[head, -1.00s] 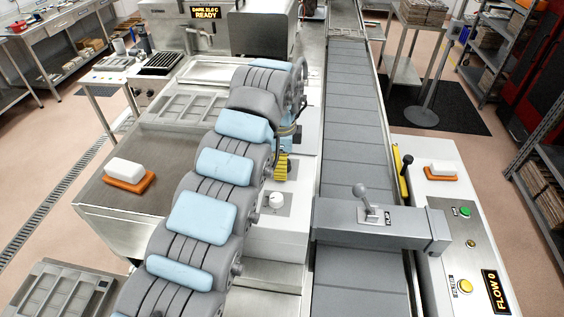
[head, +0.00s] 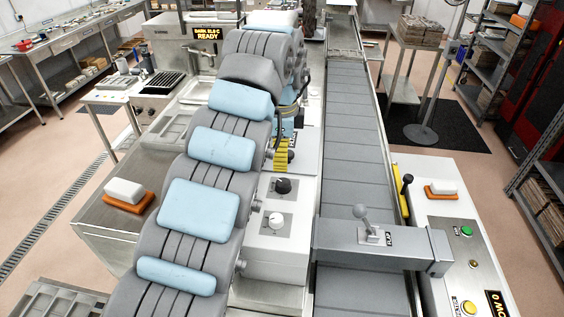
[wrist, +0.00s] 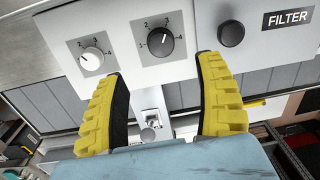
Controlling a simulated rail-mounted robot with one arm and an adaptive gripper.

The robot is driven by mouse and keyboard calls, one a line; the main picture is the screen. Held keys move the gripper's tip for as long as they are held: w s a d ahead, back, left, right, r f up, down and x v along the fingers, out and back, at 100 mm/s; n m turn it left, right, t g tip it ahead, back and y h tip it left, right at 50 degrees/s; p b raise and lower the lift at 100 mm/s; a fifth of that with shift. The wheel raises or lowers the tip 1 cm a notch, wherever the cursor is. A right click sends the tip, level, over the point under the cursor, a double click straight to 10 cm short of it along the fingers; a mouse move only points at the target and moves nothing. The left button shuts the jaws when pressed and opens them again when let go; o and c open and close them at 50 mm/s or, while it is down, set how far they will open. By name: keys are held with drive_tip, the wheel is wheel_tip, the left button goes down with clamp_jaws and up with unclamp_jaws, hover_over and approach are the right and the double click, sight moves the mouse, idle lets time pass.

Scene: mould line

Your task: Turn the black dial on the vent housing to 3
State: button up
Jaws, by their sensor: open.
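In the head view the black dial (head: 283,185) shows just in front of my gripper (head: 283,160). In the wrist view my gripper (wrist: 160,70) is open. Its yellow fingers spread to either side below the dial, apart from it, with nothing between them.
A white dial (wrist: 91,59) with its own numbers is left of the black one. A black round knob (wrist: 231,33) by the FILTER label (wrist: 288,19) is close to the right fingertip. A conveyor (head: 345,130) with a lever (head: 365,220) runs right of the housing.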

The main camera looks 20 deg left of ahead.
drive_tip(key=shift+r, duration=0.7)
